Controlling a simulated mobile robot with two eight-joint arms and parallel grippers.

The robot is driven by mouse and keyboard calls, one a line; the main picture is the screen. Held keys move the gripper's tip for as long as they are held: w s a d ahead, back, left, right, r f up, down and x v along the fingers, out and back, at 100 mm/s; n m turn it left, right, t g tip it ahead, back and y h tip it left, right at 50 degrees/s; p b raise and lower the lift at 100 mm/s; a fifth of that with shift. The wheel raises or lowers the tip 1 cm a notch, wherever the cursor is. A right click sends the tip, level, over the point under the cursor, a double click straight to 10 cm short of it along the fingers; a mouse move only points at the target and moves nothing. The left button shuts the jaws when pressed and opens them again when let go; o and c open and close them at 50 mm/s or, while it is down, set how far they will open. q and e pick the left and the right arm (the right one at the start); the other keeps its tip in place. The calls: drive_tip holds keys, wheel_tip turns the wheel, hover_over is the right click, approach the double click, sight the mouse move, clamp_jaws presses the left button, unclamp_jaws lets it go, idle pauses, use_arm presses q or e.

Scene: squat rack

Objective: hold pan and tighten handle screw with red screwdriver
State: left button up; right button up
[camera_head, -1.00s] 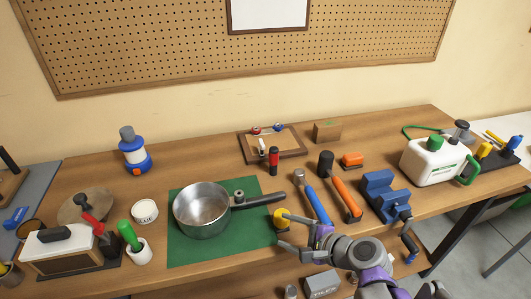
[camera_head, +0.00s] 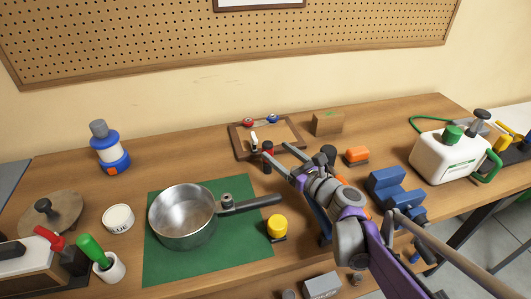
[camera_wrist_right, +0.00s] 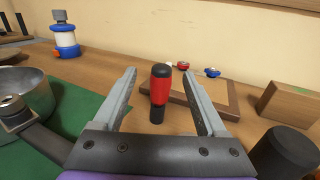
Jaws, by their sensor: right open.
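The steel pan (camera_head: 182,217) sits upright on the green mat (camera_head: 210,262). Its dark handle (camera_head: 255,201) points right, with a small fitting (camera_head: 226,201) near the pan wall. The red screwdriver (camera_head: 268,152), with a red and black grip, stands upright behind the mat; it also shows in the right wrist view (camera_wrist_right: 160,88). My right gripper (camera_head: 279,151) is open and empty. In the wrist view its fingers lie to either side of the screwdriver, which appears ahead between them, with no contact visible. My left gripper is not in view.
A wooden tray (camera_head: 241,150) with small coloured knobs lies just behind the screwdriver. A yellow-topped item (camera_head: 277,226) stands at the mat's right edge. A blue vise (camera_head: 393,190), an orange item (camera_head: 357,154) and a wooden block (camera_head: 328,123) are to the right.

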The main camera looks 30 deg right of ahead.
sight(271, 147)
drive_tip(key=w, duration=0.6)
drive_tip(key=shift+a+f+b, duration=0.3)
drive_tip(key=shift+f, duration=0.1)
drive_tip(key=shift+s, duration=0.1)
clamp_jaws()
